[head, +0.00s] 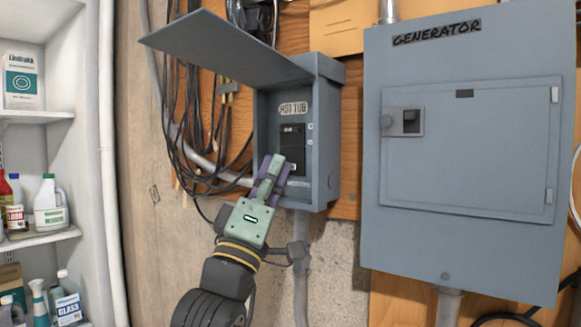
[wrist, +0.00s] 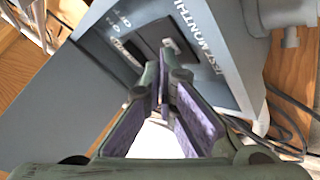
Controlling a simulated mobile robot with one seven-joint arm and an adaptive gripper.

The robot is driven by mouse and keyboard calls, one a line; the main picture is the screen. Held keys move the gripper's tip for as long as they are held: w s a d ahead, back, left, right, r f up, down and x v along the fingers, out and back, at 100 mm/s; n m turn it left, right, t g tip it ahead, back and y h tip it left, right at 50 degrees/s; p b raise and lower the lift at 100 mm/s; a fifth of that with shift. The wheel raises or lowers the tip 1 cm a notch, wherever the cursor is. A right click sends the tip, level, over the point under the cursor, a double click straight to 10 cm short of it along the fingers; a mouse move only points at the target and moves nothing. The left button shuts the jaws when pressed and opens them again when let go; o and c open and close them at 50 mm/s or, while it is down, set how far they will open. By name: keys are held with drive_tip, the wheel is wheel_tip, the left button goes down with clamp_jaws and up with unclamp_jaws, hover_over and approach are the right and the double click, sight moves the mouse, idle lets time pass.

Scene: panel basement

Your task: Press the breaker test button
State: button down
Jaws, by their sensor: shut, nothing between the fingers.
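The hot tub breaker box (head: 328,135) is grey, with its lid (head: 235,48) raised and a "HOT TUB" label inside. The black breaker (head: 292,136) sits under the label. My gripper (head: 279,160) is shut and empty, with its fingertips at the lower part of the breaker in the head view. In the wrist view, my gripper (wrist: 162,65) points at the breaker face (wrist: 127,48), which shows white lettering. The fingers cover part of the breaker there. I cannot make out the test button, nor tell whether the fingertips touch the breaker.
A grey generator panel (head: 470,250) with a closed door hangs to the right. Black cables (head: 190,110) hang on the wood left of the box. White shelves (head: 40,116) with bottles stand at the far left. A conduit (head: 301,260) runs down below the box.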

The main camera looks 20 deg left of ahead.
drive_tip(key=shift+w, duration=0.15)
idle(0.4)
drive_tip(key=shift+s+a, duration=0.2)
drive_tip(key=shift+s, duration=0.55)
drive_tip(key=shift+s+a+b, duration=0.1)
drive_tip(key=shift+s+a, duration=0.2)
drive_tip(key=shift+s, duration=0.5)
drive_tip(key=shift+s+a+b, duration=0.1)
drive_tip(key=shift+s+a, duration=0.15)
drive_tip(key=shift+s, duration=0.5)
drive_tip(key=shift+s+a+b, duration=0.1)
drive_tip(key=shift+s+a, duration=0.2)
drive_tip(key=shift+s, duration=0.5)
